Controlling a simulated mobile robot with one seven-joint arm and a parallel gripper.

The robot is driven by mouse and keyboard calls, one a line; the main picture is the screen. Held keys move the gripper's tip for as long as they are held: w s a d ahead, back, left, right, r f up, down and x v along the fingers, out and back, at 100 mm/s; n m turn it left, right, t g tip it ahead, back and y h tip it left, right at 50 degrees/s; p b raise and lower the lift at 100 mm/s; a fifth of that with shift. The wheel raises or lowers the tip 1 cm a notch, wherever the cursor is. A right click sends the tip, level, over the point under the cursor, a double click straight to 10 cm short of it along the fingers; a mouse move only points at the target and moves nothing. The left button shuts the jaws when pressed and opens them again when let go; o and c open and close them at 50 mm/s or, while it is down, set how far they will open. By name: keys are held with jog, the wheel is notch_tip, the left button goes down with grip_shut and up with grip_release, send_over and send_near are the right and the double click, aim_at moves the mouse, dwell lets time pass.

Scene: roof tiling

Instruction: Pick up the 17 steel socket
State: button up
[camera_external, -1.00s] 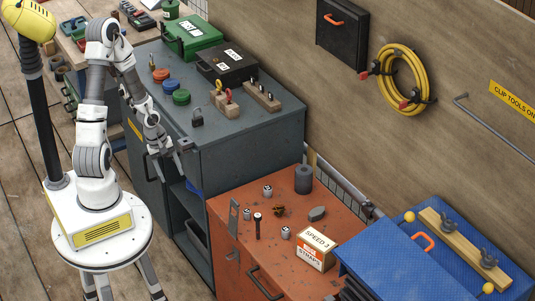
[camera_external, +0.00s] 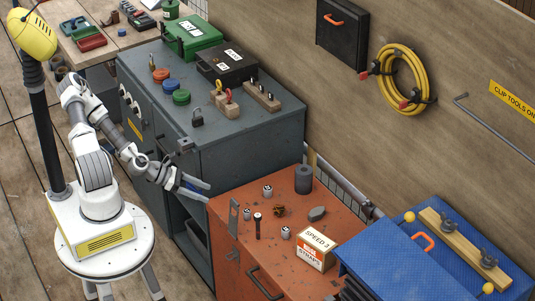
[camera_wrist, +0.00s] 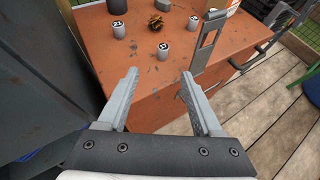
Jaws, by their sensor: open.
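Three small steel sockets stand on the orange cabinet top. In the wrist view one socket (camera_wrist: 163,51) is nearest my gripper, one (camera_wrist: 118,29) is at the left and one (camera_wrist: 193,22) is farther back. Their numbers are small; the nearest seems to read 17, but I cannot be sure. In the external view they are the near-left socket (camera_external: 247,213), the back socket (camera_external: 267,190) and the front-right socket (camera_external: 286,232). My gripper (camera_wrist: 158,76) is open and empty, its fingers pointing toward the nearest socket. In the external view my gripper (camera_external: 206,189) is at the cabinet's left edge.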

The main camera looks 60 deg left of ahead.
aim_at(247, 211)
jog(key=b+x, duration=0.3)
jog(key=b, duration=0.1)
jog(key=b+x, duration=0.4)
jog(key=b, duration=0.1)
jog(key=shift+f, duration=0.4)
jog(key=b+x, duration=0.2)
jog(key=x, duration=0.2)
jog(key=shift+w+d+r, duration=0.1)
jog(key=shift+w, duration=0.1)
jog(key=b+x, duration=0.1)
jog(key=x, duration=0.1)
jog(key=b+x, duration=0.2)
jog(key=shift+d+f, duration=0.3)
jog(key=shift+f, duration=0.05)
jog(key=shift+w+d, duration=0.2)
jog(key=shift+w, duration=0.05)
grip_shut()
